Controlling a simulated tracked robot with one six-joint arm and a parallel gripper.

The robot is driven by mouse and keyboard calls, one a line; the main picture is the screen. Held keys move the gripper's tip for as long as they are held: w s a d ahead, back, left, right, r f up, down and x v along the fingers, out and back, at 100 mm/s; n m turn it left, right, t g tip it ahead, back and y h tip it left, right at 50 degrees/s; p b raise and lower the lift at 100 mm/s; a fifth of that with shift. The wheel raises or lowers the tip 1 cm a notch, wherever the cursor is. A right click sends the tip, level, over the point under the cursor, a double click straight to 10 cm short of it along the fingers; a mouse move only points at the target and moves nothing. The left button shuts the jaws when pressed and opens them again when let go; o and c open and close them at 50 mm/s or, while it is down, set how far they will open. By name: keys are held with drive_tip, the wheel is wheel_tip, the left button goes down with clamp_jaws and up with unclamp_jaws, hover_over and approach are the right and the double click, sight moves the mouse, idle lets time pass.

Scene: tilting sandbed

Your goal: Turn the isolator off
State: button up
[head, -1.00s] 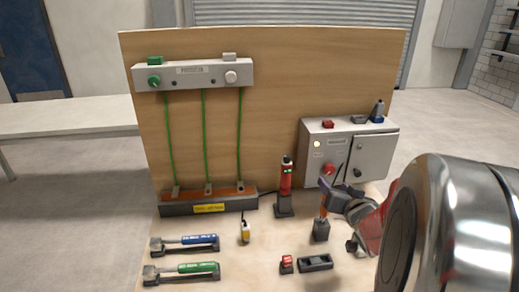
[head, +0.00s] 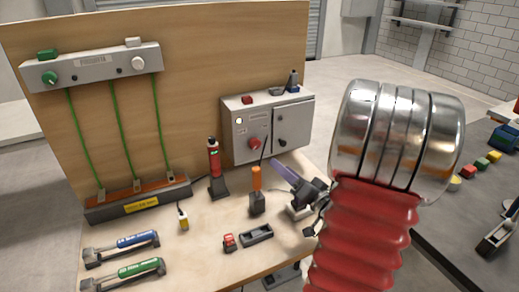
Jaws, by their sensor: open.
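The isolator is most likely the red rotary knob (head: 255,143) on the front of the grey metal box (head: 292,123) by the wooden backboard. The box's left panel also has a small pale lamp and a label. I cannot read the knob's position. My gripper (head: 297,184) is low over the bench, in front of and to the right of the box, apart from the knob. Its dark jaws are open, and a purple finger-like part points up and left. Whether that part belongs to the jaws is unclear.
An orange-handled tool (head: 256,179) stands in a black holder between my gripper and the red torch-like device (head: 214,157). Blue (head: 136,240) and green (head: 138,268) tools lie at left.

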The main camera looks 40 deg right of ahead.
sight(257, 145)
drive_tip(key=shift+w, duration=0.1)
drive_tip(key=w, duration=0.4)
drive_tip(key=w+d, duration=0.1)
drive_tip(key=w, duration=0.4)
drive_tip(key=w+d, duration=0.1)
drive_tip(key=w, duration=0.3)
drive_tip(key=shift+w, duration=0.25)
drive_tip(key=shift+d, duration=0.1)
drive_tip(key=shift+c, duration=0.3)
drive_tip(key=c, duration=1)
